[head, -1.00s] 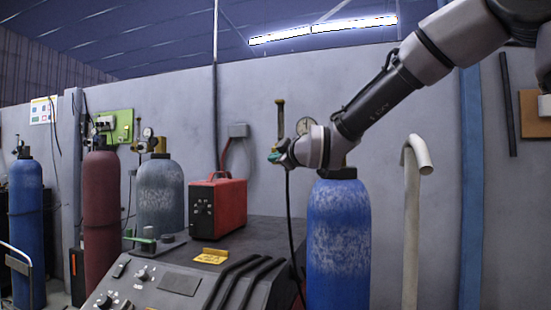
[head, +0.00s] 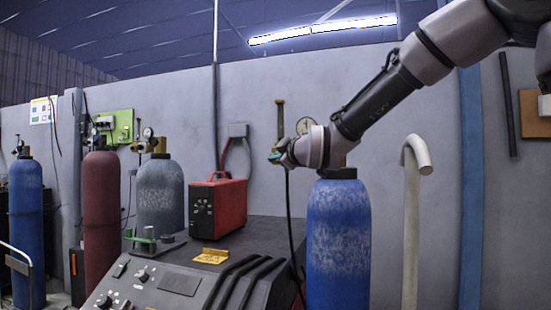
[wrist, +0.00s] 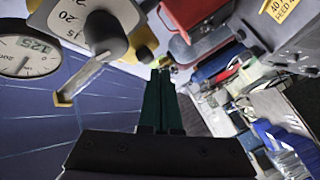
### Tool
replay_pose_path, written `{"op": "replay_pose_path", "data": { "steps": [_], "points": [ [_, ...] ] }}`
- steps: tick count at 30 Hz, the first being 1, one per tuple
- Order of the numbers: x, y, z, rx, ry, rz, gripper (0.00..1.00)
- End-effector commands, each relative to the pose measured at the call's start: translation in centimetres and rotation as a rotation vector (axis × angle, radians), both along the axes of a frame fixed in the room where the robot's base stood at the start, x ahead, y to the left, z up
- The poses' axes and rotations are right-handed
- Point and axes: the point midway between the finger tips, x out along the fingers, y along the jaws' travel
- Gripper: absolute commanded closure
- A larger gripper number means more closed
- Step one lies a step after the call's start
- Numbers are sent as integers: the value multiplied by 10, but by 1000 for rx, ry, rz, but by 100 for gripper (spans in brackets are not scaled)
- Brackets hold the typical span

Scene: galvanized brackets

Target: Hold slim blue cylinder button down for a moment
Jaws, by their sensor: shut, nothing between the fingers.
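A slim blue cylinder (head: 26,225) stands upright at the far left in the head view, with a small valve on top. I cannot make out a button on it. A wider, worn blue cylinder (head: 338,240) stands below the end of my arm. My gripper (wrist: 161,72) shows in the wrist view as two dark green fingers, shut together and empty. Its fingertips overlap a small yellowish part in the picture, and I cannot tell whether they touch it. In the head view the gripper is mostly hidden by my wrist, which is beside the wider cylinder's top.
A red box (head: 218,205) sits on the dark console (head: 180,283), left of my wrist. A maroon cylinder (head: 101,210) and a grey cylinder (head: 160,195) stand further left. A pale bent pipe (head: 412,220) stands right. In the wrist view a gauge (wrist: 28,55) is close at left.

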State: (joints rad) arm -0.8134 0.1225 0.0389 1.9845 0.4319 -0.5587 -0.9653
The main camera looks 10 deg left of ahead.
Motion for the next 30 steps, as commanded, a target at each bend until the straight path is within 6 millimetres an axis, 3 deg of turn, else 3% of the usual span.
{"op": "replay_pose_path", "data": {
  "steps": [30],
  "points": [
    [11, -1, 0, 1, 1, 0, 100]
  ]
}}
